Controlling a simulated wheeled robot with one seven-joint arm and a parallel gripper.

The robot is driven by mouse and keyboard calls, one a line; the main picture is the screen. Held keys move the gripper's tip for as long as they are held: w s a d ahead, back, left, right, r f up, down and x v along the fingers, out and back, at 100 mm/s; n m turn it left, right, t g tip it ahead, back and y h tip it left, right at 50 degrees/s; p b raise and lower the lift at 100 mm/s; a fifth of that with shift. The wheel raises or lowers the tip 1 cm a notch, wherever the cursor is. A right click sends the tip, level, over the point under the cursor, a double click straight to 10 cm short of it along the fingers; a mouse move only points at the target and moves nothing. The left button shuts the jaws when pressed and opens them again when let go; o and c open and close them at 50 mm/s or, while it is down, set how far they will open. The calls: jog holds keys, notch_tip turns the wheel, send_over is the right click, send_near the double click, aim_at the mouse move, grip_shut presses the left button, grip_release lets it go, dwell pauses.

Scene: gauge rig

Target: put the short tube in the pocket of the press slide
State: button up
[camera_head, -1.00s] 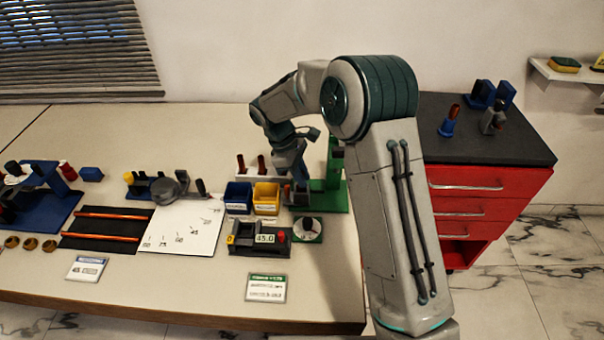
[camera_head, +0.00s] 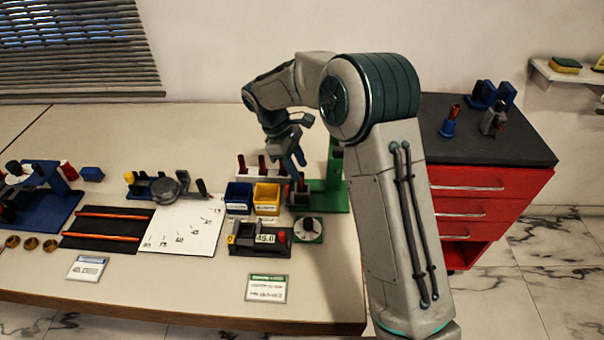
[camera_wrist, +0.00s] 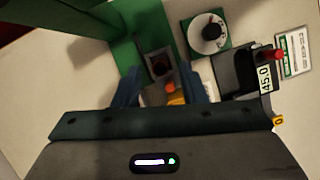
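The short tube (camera_head: 301,183) is a small dark brown-orange tube. It stands upright in the head view at the dark press slide (camera_head: 299,198), in front of the green press (camera_head: 332,186). In the wrist view the slide's dark square pocket (camera_wrist: 159,64) shows a brownish shape inside, and how deep the tube sits is unclear. My gripper (camera_head: 294,162) is above and slightly behind the slide. In the wrist view its two blue fingers (camera_wrist: 159,88) are spread wide, touching nothing visible. An orange-red tip (camera_wrist: 171,87) shows between them, apparently beyond them.
A white rack (camera_head: 250,175) with upright tubes stands left of the gripper. Blue (camera_head: 238,206) and yellow (camera_head: 266,207) bins stand in front of it. The gauge with its display (camera_head: 265,238) and a dial (camera_head: 308,228) are near the front. The table's front strip is mostly clear.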

jog(key=s+v, duration=0.1)
jog(key=v, duration=0.7)
jog(key=shift+w, duration=0.45)
jog(key=shift+r, duration=0.1)
dwell(1.4)
